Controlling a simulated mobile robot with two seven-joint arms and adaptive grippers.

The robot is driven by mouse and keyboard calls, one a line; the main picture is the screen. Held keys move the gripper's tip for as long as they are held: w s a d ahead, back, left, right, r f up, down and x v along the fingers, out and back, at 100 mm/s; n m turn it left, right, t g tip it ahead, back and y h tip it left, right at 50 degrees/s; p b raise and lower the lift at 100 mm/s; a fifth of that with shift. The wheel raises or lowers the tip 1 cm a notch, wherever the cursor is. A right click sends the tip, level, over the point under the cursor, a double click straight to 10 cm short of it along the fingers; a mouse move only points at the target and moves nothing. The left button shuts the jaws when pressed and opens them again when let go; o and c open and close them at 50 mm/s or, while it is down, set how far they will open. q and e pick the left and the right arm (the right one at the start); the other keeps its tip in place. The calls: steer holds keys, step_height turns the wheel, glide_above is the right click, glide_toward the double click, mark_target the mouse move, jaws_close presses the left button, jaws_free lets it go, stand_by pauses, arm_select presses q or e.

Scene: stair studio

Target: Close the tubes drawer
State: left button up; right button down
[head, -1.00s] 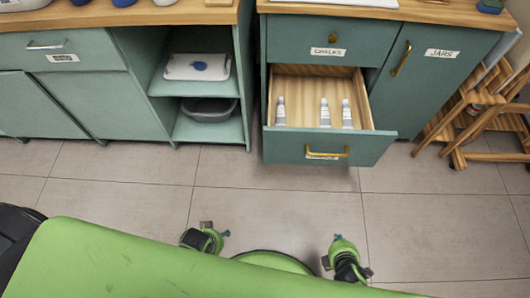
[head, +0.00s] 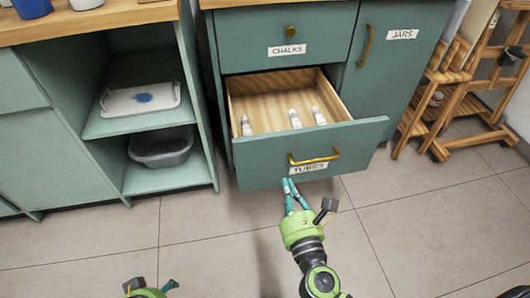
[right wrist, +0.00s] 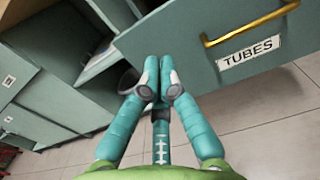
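The tubes drawer (head: 265,158) is pulled out of the teal cabinet, with several small white tubes inside. Its front has a brass handle (head: 315,157) and a "TUBES" label (head: 308,169). In the right wrist view the drawer front (right wrist: 185,45) fills the upper middle, with the handle at the upper right. My right gripper (head: 289,182) has its teal fingertips together and empty, by the lower edge of the drawer front, below and left of the handle. I cannot tell whether they touch it. My left gripper (head: 150,288) shows only partly at the bottom edge; its fingers are unclear.
The "CHALKS" drawer (head: 262,50) above and the "JARS" door (head: 385,70) are shut. An open shelf at the left holds a white tray (head: 117,108) and a grey basin (head: 160,147). A wooden easel (head: 455,95) stands at the right. The tiled floor is clear.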

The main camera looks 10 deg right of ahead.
mark_target(273, 140)
steer(key=w, duration=1.1)
steer(key=shift+w+a, duration=0.15)
steer(key=shift+w, duration=0.7)
arm_select(q)
steer(key=shift+s+r, duration=0.1)
steer(key=shift+r, duration=0.4)
arm_select(e)
steer(key=shift+w, duration=0.1)
arm_select(q)
steer(key=shift+f, duration=0.1)
arm_select(e)
steer(key=shift+w, duration=0.1)
